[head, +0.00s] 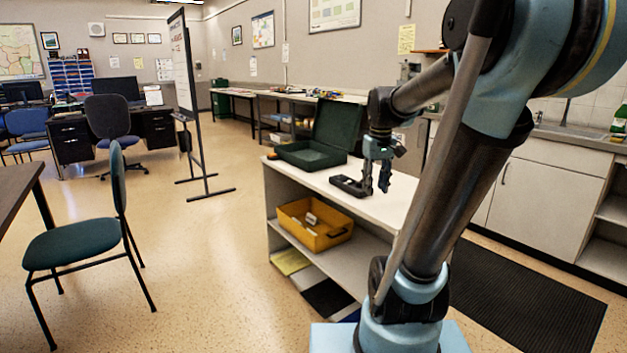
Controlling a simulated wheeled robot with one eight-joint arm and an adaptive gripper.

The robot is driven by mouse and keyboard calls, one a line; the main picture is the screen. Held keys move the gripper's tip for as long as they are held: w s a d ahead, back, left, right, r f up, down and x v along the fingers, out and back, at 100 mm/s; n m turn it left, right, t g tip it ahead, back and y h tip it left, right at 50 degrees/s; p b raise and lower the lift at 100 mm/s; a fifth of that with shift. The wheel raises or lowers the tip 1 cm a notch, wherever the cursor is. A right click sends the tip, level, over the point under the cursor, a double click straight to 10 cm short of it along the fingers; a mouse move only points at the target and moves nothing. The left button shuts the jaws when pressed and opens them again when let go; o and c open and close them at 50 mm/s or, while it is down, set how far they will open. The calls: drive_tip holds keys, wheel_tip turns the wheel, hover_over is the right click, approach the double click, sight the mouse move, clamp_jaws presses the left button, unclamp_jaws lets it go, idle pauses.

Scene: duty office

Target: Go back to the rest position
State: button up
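My gripper (376,186) points down over the white top of the low shelf unit (393,206), at the end of my bent arm. Its two fingers look spread apart, with no object visible between them. A dark, flat object (350,186) lies on the top just left of the fingers; I cannot tell whether they touch it. An open green case (308,157) stands on the same top, further back and left of my gripper, with its lid up. Part of the unit's right side is hidden behind my arm.
A yellow bin (314,225) sits on the unit's shelf. A green chair (81,245) stands at left, and a whiteboard stand (190,105) behind. A dark mat (520,300) lies before the counter (548,185) at right. The floor between chair and unit is clear.

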drive_tip(key=s+f+m+t, duration=0.1)
drive_tip(key=s+f+m, duration=0.2)
drive_tip(key=s+f, duration=1.1)
drive_tip(key=s, duration=0.3)
drive_tip(key=shift+s+f, duration=0.2)
drive_tip(key=shift+s, duration=0.1)
